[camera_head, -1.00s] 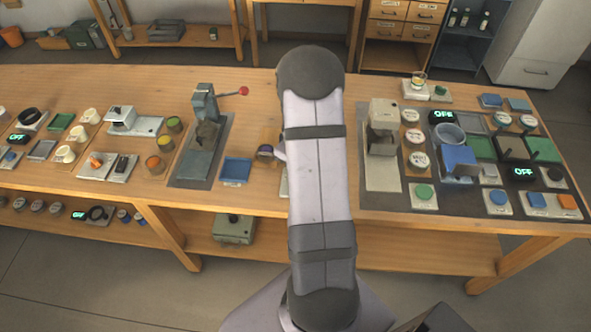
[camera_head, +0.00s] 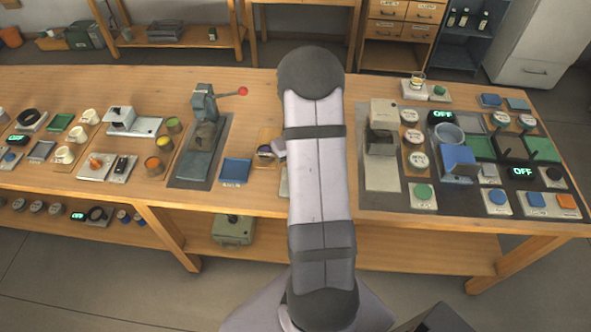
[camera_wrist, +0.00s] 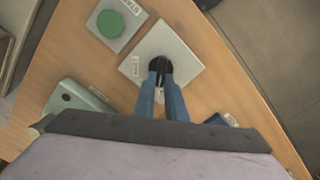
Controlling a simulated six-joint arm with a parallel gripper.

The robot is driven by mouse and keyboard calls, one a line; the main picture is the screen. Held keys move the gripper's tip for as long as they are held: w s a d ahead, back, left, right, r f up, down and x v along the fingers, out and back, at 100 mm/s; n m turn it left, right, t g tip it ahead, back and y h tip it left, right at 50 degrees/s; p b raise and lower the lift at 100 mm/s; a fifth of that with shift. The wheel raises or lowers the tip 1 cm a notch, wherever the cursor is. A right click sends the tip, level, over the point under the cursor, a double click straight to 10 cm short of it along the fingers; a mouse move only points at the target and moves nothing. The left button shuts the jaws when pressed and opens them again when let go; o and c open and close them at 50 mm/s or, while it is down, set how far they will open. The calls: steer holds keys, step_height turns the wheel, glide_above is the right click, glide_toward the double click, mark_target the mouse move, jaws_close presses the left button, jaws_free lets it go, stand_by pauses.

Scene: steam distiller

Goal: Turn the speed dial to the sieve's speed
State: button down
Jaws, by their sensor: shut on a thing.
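In the wrist view a black dial (camera_wrist: 163,64) stands on a square pale plate (camera_wrist: 170,40) with a small, unreadable label at its left edge. My gripper (camera_wrist: 160,72) is shut on the dial from above, with its two blue-grey fingers close together. The fingers and the dark tips hide much of the dial, so I cannot read its setting. In the head view my arm covers the middle of the bench, and the gripper and this dial do not show. I cannot tell which item is the sieve.
In the wrist view a green button (camera_wrist: 110,23) on a plate labelled START lies up-left of the dial. A green box-like thing (camera_wrist: 75,97) lies lower left. The bench edge runs along the right. In the head view a blue tray (camera_head: 237,171) lies left of my arm.

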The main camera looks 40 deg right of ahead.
steer(key=m, duration=0.6)
steer(key=shift+s+d, duration=0.1)
steer(key=shift+d, duration=0.25)
steer(key=c, duration=1.8)
jaws_free()
steer(key=shift+r, duration=0.1)
step_height(320, 180, up, 7)
steer(key=b, duration=0.1)
steer(key=shift+b, duration=0.4)
steer(key=shift+r, duration=0.1)
